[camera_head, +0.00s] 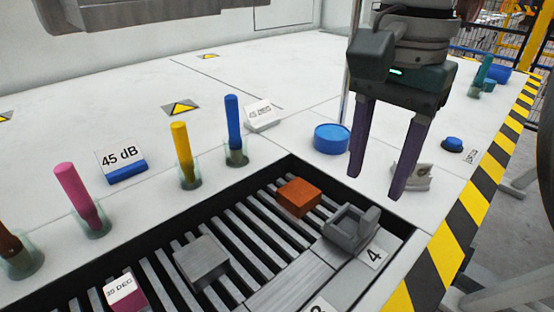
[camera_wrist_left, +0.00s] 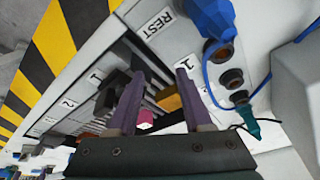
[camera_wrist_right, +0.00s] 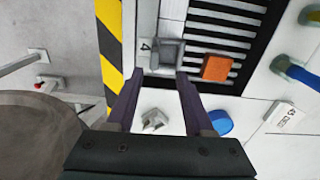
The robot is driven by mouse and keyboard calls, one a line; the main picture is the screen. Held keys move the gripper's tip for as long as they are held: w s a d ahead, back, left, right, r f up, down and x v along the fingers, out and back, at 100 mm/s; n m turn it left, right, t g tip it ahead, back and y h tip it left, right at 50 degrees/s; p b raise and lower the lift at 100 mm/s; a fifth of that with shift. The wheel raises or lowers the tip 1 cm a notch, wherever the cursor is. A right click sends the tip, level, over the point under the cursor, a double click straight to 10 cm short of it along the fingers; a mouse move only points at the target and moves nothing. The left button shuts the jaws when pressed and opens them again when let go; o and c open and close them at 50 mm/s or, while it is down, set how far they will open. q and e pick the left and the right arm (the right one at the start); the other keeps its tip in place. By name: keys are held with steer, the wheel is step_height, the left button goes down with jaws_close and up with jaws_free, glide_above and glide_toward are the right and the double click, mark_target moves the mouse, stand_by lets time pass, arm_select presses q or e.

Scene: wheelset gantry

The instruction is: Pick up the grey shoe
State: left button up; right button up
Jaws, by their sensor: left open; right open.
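A plain grey block (camera_head: 203,262), which looks like the grey shoe, lies on the dark slatted tray in the lower middle of the head view. A grey bracket-shaped piece (camera_head: 350,225) sits beside the label 4; it also shows in the right wrist view (camera_wrist_right: 165,54). My right gripper (camera_head: 376,184) is open and empty, above the table near the tray's far right corner, apart from the block. My left gripper (camera_wrist_left: 159,76) is open in the left wrist view, near the slots labelled 1, with nothing clearly between its fingers. It is outside the head view.
An orange block (camera_head: 299,197) and a pink block marked 30 DEG (camera_head: 125,293) are near the grey block. Pink, yellow and blue rods (camera_head: 233,125) stand in clear cups left of the tray. A blue round box (camera_head: 332,138) stands by my right gripper. Striped edging (camera_head: 455,230) borders the right.

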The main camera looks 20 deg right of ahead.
mark_target(372, 212)
steer(key=f, duration=0.4)
steer(key=s+f, duration=0.1)
steer(key=f, duration=0.1)
steer(key=shift+d+f, duration=0.15)
steer(key=shift+f, duration=0.35)
steer(key=shift+w, duration=0.1)
steer(key=shift+c, duration=0.3)
jaws_close()
